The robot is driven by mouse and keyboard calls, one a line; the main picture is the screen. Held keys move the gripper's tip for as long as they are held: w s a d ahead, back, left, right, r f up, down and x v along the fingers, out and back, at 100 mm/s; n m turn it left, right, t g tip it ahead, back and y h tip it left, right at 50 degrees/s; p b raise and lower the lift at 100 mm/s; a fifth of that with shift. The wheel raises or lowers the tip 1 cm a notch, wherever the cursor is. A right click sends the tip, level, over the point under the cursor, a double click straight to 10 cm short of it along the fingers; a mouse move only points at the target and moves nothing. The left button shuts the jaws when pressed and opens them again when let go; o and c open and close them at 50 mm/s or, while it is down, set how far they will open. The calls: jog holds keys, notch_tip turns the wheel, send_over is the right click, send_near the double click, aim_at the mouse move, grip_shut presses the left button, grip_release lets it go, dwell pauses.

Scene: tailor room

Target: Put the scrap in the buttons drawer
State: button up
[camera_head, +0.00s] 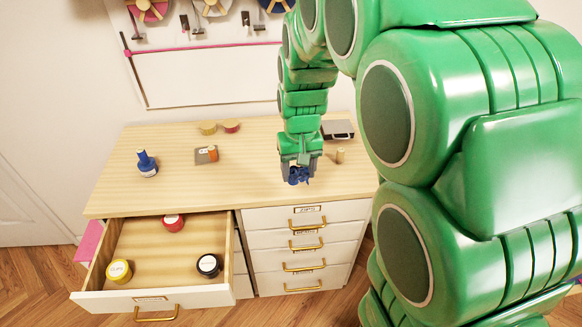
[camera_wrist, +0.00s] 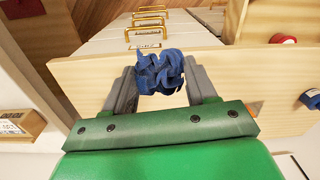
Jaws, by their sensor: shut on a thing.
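My gripper (camera_head: 298,172) is shut on a crumpled dark blue scrap (camera_head: 299,176) and holds it over the front right part of the desk top. In the wrist view the scrap (camera_wrist: 160,71) sits between both fingers of my gripper (camera_wrist: 163,80). An open drawer (camera_head: 190,294) juts out at the desk's left front, lower than the scrap and to its left. Its front label is too small to read, so I cannot tell if it is the buttons drawer. Closed white drawers (camera_head: 306,232) with brass handles are stacked to its right; their labels are also unreadable.

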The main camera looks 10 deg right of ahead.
jog(key=shift+s+r, duration=0.1)
jog(key=shift+s, duration=0.1)
jog(key=a+f, duration=0.5)
jog(key=a, duration=0.6)
send_near(173, 278)
jog(key=w+d+r, duration=0.6)
jog(key=d+r, duration=0.2)
jog(key=shift+d+r+n, duration=0.2)
jog(key=shift+d+n, duration=0.1)
jog(key=s+a+f, duration=0.1)
jog(key=s+a, duration=0.1)
jog(key=s+a+f, duration=0.1)
jog(key=a+f, duration=0.1)
jog(key=a, duration=0.1)
jog(key=s+a+f, duration=0.1)
jog(key=s+a, duration=0.1)
jog(key=a, duration=0.1)
jog(key=shift+s+a+f, duration=0.2)
jog(key=shift+s+f, duration=0.15)
jog(key=shift+s+a+f, duration=0.15)
jog(key=shift+a+f, duration=0.05)
jog(key=shift+f, duration=4.9)
